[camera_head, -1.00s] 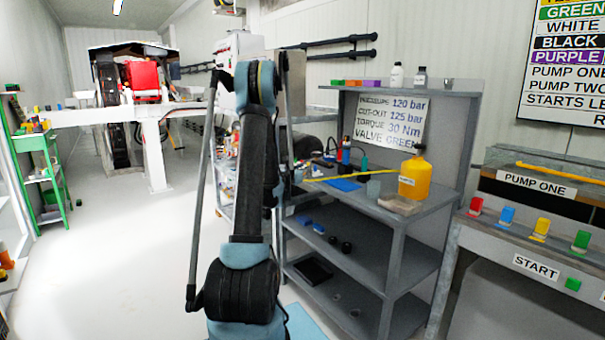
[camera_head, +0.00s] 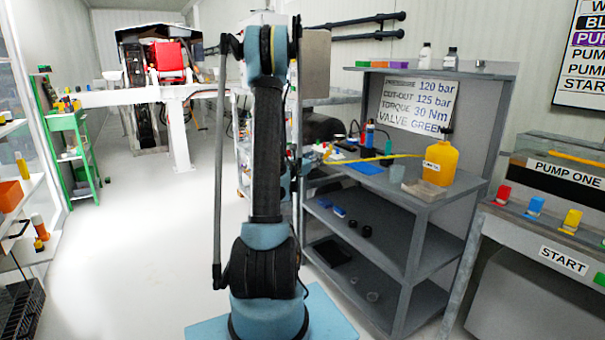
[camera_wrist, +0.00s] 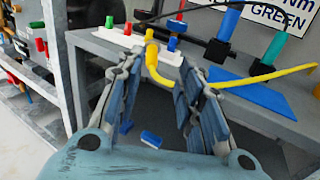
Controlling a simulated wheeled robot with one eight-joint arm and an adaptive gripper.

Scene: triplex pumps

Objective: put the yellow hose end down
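In the wrist view the yellow hose (camera_wrist: 249,79) comes in from the right, passes behind my right finger and bends up between the fingers. Its yellow end (camera_wrist: 151,36) is just beyond the fingertips, over or against a white strip (camera_wrist: 118,38) on the bench; I cannot tell whether it rests there. My gripper (camera_wrist: 160,62) is open, with a clear gap on both sides of the hose. In the head view the hose (camera_head: 405,156) crosses the grey bench (camera_head: 440,198).
Red and green pegs stand by the white strip. A blue mat (camera_wrist: 248,90), a blue cylinder (camera_wrist: 229,20) and a green bottle (camera_wrist: 274,47) are to the right. A yellow jug (camera_head: 438,163) stands at the bench's right. The floor (camera_head: 130,250) at left is clear.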

